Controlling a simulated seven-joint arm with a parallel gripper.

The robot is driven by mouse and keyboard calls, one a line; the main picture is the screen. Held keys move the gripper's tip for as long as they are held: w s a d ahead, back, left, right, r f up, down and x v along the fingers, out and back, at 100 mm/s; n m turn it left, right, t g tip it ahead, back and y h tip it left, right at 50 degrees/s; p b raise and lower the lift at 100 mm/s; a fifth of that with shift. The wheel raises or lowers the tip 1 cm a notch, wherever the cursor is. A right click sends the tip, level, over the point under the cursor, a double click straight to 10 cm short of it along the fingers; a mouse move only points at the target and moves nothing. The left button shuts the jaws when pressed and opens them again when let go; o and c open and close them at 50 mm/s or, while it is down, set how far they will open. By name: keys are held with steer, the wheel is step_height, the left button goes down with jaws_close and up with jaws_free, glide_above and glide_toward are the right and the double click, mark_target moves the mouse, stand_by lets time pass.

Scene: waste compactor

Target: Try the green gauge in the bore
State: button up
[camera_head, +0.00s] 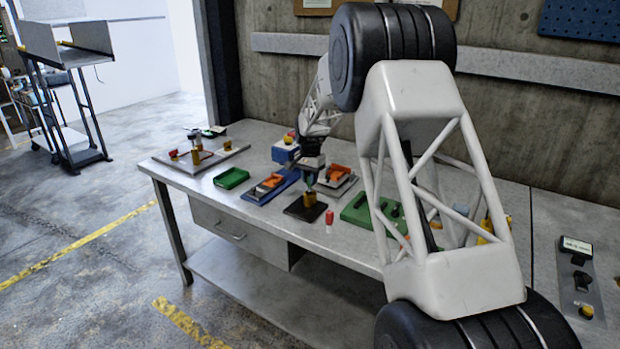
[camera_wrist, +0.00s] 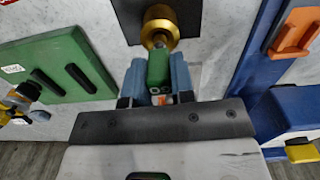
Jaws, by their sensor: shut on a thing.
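My gripper (camera_wrist: 158,82) is shut on the green gauge (camera_wrist: 158,66), which sits between its two blue-grey fingers in the wrist view. The gauge's far end points at the round brass piece (camera_wrist: 160,20) on a dark plate (camera_wrist: 187,12). The brass piece's opening is hidden, so I cannot tell whether the gauge's tip is in the bore or just over it. In the head view my gripper (camera_head: 311,178) is pointing down, right above the brass piece (camera_head: 309,199) on its dark plate (camera_head: 293,210).
A small red cylinder (camera_head: 329,216) stands right of the dark plate. A green board (camera_head: 355,208) with dark slots lies beyond it. A blue tray (camera_head: 262,195) with orange parts and a green tray (camera_head: 231,178) lie left. Bare tabletop lies at the front edge.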

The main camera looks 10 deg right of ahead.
steer(key=shift+f, duration=1.65)
stand_by(2.7)
steer(key=shift+r, duration=3.75)
